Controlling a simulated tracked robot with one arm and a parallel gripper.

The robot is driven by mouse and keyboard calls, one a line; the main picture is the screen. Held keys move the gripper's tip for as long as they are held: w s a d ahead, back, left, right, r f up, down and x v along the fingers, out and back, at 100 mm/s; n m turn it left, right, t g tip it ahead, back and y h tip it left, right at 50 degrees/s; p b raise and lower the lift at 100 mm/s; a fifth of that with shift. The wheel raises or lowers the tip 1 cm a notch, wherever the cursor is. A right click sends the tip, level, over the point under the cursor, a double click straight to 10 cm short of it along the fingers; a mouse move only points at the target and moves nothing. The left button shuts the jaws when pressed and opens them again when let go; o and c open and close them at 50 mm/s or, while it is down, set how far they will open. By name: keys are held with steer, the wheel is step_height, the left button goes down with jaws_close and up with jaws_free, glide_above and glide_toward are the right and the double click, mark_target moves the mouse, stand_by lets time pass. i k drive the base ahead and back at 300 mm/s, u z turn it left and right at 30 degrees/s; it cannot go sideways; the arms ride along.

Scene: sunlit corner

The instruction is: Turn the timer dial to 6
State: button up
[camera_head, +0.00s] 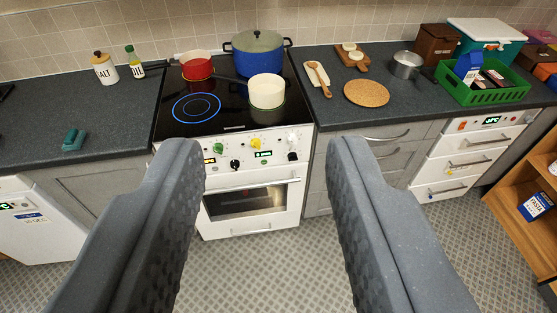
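The white stove (247,205) stands ahead in the middle of the view. I cannot tell which knob is the timer dial, and the numbers are too small to read. My gripper (266,155) is wide open and empty. Its two grey fingers frame the stove from well in front of it, touching nothing.
A red pot (196,67), a blue pot (257,54) and a cream pot (266,92) stand on the black cooktop, where one ring (196,107) glows blue. Counters flank the stove. A green crate (483,94) sits at right. An open wooden shelf (507,202) stands far right. The patterned floor ahead is clear.

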mark_target(291, 157)
steer(key=u, duration=0.4)
steer(key=i, duration=0.9)
steer(key=z, duration=0.2)
